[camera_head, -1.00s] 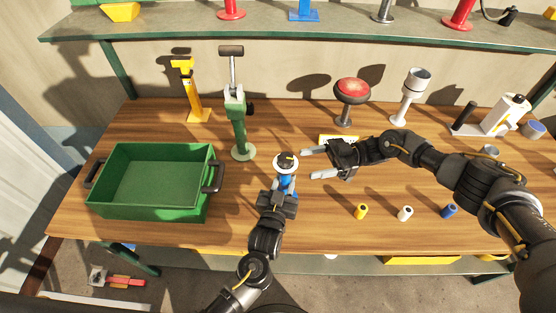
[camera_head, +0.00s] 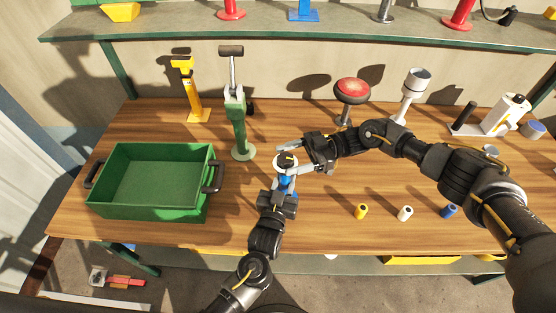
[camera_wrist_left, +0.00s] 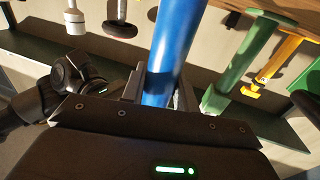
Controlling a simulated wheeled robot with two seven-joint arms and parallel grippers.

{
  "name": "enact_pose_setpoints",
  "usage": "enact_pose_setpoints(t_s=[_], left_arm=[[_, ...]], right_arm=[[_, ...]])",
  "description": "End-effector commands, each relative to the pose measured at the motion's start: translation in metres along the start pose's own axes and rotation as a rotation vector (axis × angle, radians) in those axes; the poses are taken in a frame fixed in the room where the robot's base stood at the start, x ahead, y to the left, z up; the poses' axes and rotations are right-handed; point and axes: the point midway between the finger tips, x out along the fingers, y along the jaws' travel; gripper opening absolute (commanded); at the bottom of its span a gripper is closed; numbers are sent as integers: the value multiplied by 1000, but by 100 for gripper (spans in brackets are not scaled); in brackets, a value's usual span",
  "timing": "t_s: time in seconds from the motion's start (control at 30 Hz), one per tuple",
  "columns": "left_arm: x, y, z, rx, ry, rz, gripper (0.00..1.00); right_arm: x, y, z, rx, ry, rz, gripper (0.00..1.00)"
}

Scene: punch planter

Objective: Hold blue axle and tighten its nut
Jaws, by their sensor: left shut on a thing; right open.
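The blue axle (camera_head: 284,183) stands upright on the bench in the middle of the head view, with a pale disc and a dark nut (camera_head: 285,159) at its top. My left gripper (camera_head: 284,192) is shut on the blue axle from the near side. In the left wrist view the blue axle (camera_wrist_left: 172,55) rises between the left fingers. My right gripper (camera_head: 287,158) is open at the height of the axle's top, with its fingers on the far and near sides of the nut. I cannot tell whether they touch it.
A green crate (camera_head: 211,172) stands at the left. A green press (camera_head: 239,125) stands just behind and left of the axle. A yellow (camera_head: 361,211), a white (camera_head: 405,213) and a blue small cylinder (camera_head: 449,211) stand at the front right. A red-topped stand (camera_head: 352,91) is behind.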

Motion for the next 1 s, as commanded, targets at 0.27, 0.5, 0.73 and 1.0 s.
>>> enact_pose_setpoints(t_s=[0.27,0.5,0.73,1.0], left_arm=[[0,0,0,0,0,-1,0],[0,0,0,0,0,-1,0],[0,0,0,0,0,-1,0],[0,0,0,0,0,-1,0]], right_arm=[[31,0,0,0,1,-1,63],[35,0,0,0,0,1,63],[35,0,0,0,0,0,47],[34,0,0,0,0,1,18]])
